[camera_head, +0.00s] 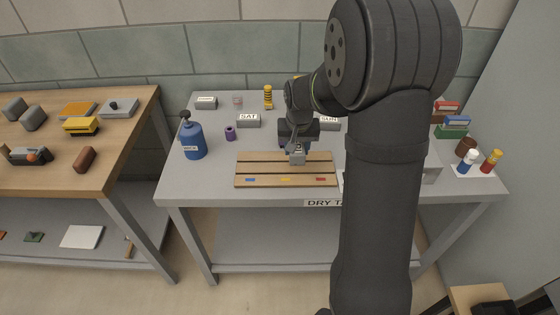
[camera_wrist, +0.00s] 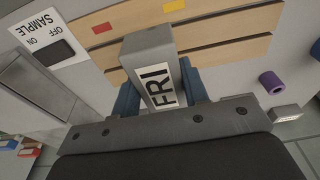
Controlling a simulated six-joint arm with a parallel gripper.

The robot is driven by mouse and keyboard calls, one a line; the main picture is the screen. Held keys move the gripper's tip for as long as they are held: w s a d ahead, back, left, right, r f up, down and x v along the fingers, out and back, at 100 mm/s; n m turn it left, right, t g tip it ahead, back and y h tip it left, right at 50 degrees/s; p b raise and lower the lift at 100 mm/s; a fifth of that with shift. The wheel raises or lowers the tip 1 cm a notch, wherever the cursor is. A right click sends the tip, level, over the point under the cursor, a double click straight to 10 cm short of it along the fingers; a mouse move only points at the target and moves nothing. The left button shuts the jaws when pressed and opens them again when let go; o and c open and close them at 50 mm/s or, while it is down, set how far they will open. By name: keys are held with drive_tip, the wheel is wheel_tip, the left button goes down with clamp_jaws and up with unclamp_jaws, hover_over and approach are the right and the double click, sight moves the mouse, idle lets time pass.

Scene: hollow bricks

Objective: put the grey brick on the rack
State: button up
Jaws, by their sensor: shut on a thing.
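The grey brick (camera_wrist: 148,45) is between the blue fingers of my gripper (camera_wrist: 160,88) in the wrist view. Its white label reads FRI. In the head view my gripper (camera_head: 297,148) is shut on the brick (camera_head: 297,158) at the middle of the rack (camera_head: 258,171). The rack is made of wooden slats with blue, yellow and red marks along its front. It also shows behind the brick in the wrist view (camera_wrist: 230,52). I cannot tell whether the brick touches the slats.
Grey bricks labelled SAT (camera_head: 248,121) and SUN (camera_head: 329,124) stand behind the rack. A blue bottle (camera_head: 193,141) and purple tube (camera_head: 230,133) stand at left. A SAMPLE plate (camera_wrist: 50,35) shows beside the rack. My arm hides much of the table's right side.

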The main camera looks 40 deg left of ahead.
hover_over(279, 166)
wheel_tip(279, 166, down, 4)
drive_tip(key=shift+s+d+r, duration=0.15)
drive_tip(key=shift+r, duration=0.1)
drive_tip(key=shift+f, duration=1.9)
drive_tip(key=shift+f, duration=0.15)
drive_tip(key=o, duration=1.2)
drive_tip(key=shift+c, duration=0.2)
wheel_tip(279, 166, up, 12)
drive_tip(key=s+d, duration=0.1)
drive_tip(key=shift+s+d, duration=0.15)
drive_tip(key=f, duration=0.4)
drive_tip(key=w+a+f, duration=0.1)
drive_tip(key=f, duration=0.6)
drive_tip(key=shift+w+a+f, duration=0.15)
drive_tip(key=shift+f, duration=0.15)
drive_tip(key=shift+r, duration=0.9)
